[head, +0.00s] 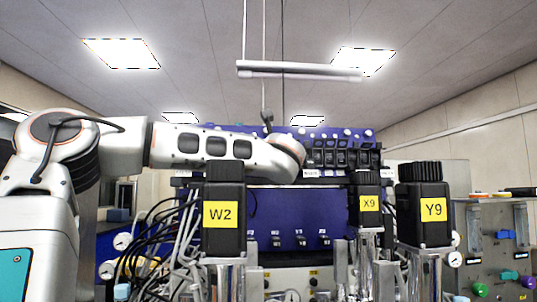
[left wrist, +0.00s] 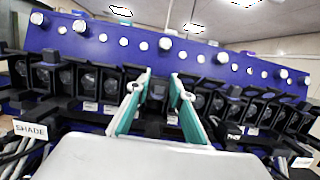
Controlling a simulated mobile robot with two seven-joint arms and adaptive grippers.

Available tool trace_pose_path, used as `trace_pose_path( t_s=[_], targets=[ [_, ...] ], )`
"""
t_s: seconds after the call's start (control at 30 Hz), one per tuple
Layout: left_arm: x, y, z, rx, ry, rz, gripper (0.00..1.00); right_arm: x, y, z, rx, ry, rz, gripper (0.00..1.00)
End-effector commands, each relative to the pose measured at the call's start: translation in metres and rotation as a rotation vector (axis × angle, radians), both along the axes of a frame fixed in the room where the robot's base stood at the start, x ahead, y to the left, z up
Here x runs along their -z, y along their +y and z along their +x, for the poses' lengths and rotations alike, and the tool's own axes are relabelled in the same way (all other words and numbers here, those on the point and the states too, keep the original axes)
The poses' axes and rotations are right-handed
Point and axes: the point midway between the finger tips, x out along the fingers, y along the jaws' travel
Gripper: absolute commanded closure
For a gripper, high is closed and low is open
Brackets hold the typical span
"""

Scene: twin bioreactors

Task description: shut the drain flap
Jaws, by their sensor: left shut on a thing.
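My left arm reaches in from the left in the head view and ends in front of the blue rack; its gripper is hidden behind the wrist there. In the left wrist view, the teal fingers of my left gripper (left wrist: 158,84) stand on either side of a small black part (left wrist: 157,91) in the row of black units, and are shut on it. Whether this part is the drain flap I cannot tell, since no label for it is readable. My right gripper is not in view.
The blue rack (left wrist: 75,40) carries rows of round knobs and black units, with a SHADE label (left wrist: 31,129) at left. Black-topped columns W2 (head: 222,238), X9 (head: 369,188) and Y9 (head: 421,232) stand in front. A white tube (head: 300,71) hangs above.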

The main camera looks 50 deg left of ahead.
Motion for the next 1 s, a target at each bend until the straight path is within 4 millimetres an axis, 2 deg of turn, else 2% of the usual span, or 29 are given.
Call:
trace_pose_path(
  t_s=[0.23,0.27,0.53,0.67,1.0],
  targets=[
    [0.000,0.000,0.000,0.001,0.002,-0.002,1.00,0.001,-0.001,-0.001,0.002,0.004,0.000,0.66],
    [0.000,0.000,0.000,0.001,0.002,-0.002,0.72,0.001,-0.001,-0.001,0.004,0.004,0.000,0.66],
    [0.000,0.000,0.000,0.001,0.002,-0.002,0.72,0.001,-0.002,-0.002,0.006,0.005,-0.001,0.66],
    [-0.008,0.000,0.000,0.000,-0.001,-0.004,0.72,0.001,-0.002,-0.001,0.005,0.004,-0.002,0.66],
    [-0.068,0.000,0.000,0.000,-0.002,-0.004,0.72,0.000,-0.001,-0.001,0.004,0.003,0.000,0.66]
  ],
)
